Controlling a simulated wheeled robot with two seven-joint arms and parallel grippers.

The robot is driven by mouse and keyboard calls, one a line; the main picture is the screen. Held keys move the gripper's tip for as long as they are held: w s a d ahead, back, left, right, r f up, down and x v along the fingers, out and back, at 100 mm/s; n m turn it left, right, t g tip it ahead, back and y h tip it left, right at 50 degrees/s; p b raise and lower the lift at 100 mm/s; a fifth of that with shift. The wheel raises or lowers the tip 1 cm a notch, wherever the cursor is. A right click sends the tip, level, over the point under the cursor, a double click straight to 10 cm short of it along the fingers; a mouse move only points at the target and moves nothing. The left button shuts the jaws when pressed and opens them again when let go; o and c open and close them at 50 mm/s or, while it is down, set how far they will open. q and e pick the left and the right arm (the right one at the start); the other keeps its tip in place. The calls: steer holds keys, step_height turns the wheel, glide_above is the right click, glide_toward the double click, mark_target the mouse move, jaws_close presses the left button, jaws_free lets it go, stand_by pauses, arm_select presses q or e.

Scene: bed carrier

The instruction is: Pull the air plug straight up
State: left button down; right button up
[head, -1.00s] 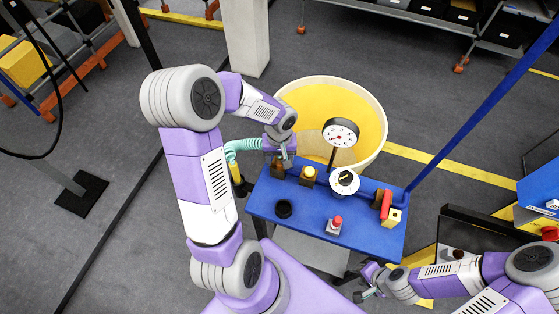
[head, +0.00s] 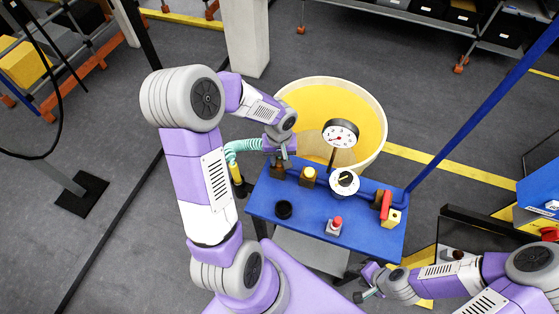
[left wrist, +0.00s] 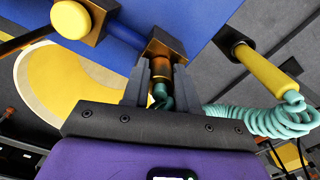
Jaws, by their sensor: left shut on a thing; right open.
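The air plug (left wrist: 160,91) is a small copper-coloured piece between the fingers of my left gripper (left wrist: 161,80) in the left wrist view. It sits at the brown socket block (left wrist: 165,47) on the blue bench; I cannot tell whether it is still fully seated. A coiled teal hose (left wrist: 265,120) runs from the plug to a yellow handle (left wrist: 265,70). In the head view my left gripper (head: 284,162) is shut on the plug at the bench's back left, and the hose (head: 240,147) hangs to its left. My right gripper (head: 365,285) is open and empty, off the bench's front right.
The blue bench (head: 300,225) carries a yellow-knobbed block (head: 308,175), a dial gauge (head: 341,133), a second round dial (head: 345,181), a black ring (head: 284,209), a red button (head: 336,222) and a red-handled valve (head: 386,205). A yellow-lined tub (head: 370,110) stands behind.

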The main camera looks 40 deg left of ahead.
arm_select(q)
steer(key=shift+r+p, duration=1)
steer(key=shift+r, duration=0.5)
stand_by(0.3)
steer(key=shift+r+p, duration=0.6)
steer(key=shift+r, duration=0.35)
steer(key=shift+f, duration=0.1)
